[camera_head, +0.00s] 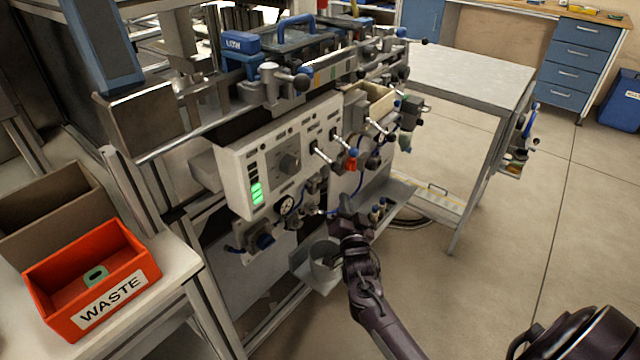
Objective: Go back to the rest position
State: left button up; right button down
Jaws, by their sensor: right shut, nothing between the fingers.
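My right gripper (343,212) is at the end of my dark arm, which comes up from the lower middle of the picture. It is in front of the machine's lower shelf, above and beside a grey cup-like container (325,266). It is small and dark against the machine, and it is shut and empty. My left gripper is not in view. A small green ring-shaped piece (95,274) lies in the red waste bin (115,304) at the left.
The machine's control panel (262,165), with levers and a gauge (287,205), stands close to my right gripper. A brown open box (50,215) is behind the waste bin. A grey table (470,75) stands at the back.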

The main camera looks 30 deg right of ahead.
dwell(0.3)
